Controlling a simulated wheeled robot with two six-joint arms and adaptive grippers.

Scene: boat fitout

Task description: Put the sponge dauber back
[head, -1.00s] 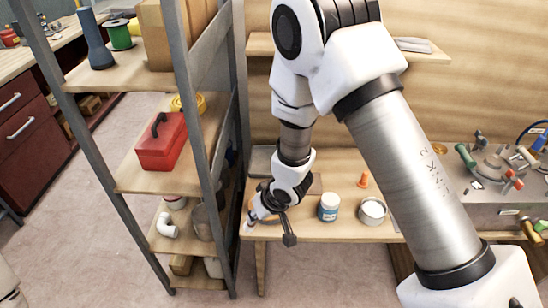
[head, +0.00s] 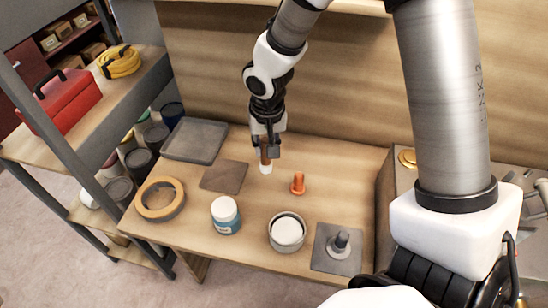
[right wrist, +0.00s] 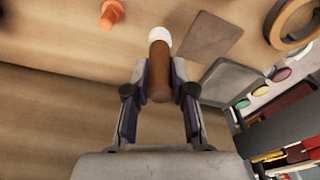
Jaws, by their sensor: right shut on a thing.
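The sponge dauber has a brown handle and a white tip (head: 265,169). My right gripper (head: 266,146) is shut on its handle above the back of the wooden bench, with the tip down. The right wrist view shows the dauber (right wrist: 160,70) between the two fingers (right wrist: 158,97), its white end pointing away from the palm. I cannot tell whether the tip touches the bench. My left gripper is not in view.
On the bench (head: 180,228) are a grey tray (head: 170,141), a brown square sheet (head: 224,188), a tape roll (head: 148,211), a blue-white jar (head: 225,227), an orange peg (head: 298,188), a round tin (head: 272,235) and a grey plate with a knob (head: 323,264). Shelving stands left.

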